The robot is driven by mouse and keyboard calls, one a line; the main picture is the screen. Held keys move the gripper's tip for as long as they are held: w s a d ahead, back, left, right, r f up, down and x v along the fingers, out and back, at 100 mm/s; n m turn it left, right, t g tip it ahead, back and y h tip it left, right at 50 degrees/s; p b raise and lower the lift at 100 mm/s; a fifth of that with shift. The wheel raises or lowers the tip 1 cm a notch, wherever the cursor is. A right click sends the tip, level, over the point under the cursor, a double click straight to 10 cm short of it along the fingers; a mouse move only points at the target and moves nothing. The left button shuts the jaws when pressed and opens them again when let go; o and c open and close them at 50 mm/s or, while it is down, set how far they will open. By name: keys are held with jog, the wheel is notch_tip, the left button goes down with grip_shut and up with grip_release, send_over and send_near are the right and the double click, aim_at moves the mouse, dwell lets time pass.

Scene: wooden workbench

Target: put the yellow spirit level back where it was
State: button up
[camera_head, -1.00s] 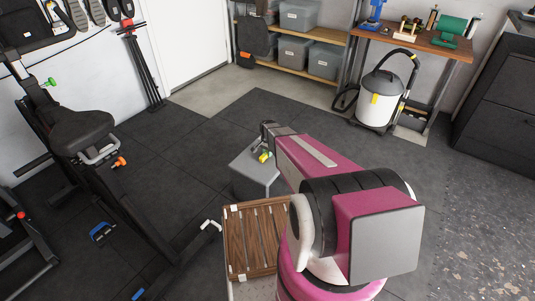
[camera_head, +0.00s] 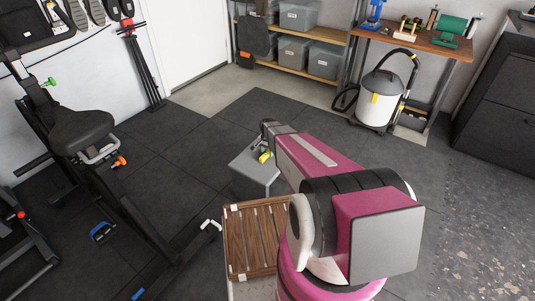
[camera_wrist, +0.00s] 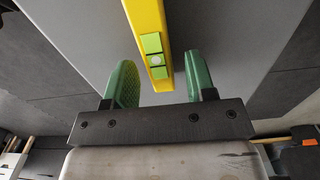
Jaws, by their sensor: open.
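The yellow spirit level (camera_wrist: 146,18) runs from the top of the wrist view down to between the green fingers of my gripper (camera_wrist: 161,66). Its green and clear vial section lies nearest the gripper. The fingers are open, one on each side of the level, with a visible gap on both sides. The level also shows small in the head view (camera_head: 265,157), over the top of the grey box (camera_head: 252,177). My gripper is mostly hidden behind my arm there. I cannot tell whether the level touches the box.
A slatted wooden surface (camera_head: 251,242) is beside my arm's base. An exercise bike (camera_head: 82,133) stands at left. A vacuum cleaner (camera_head: 377,100), a workbench (camera_head: 423,43) and shelves with grey bins (camera_head: 294,51) are at the back. Dark floor mats lie clear between.

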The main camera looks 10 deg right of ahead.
aim_at(268, 152)
notch_tip(268, 152, up, 11)
jog(key=s+r+n, duration=0.4)
jog(key=s+r, duration=0.2)
jog(key=s, duration=0.5)
jog(key=s+a+r+n, duration=0.1)
jog(key=s+r+n, duration=0.4)
jog(key=s, duration=0.7)
jog(key=shift+s+r, duration=0.25)
jog(key=shift+r, duration=0.4)
jog(key=shift+a, duration=0.1)
jog(key=shift+c, duration=0.7)
jog(key=shift+a, duration=0.1)
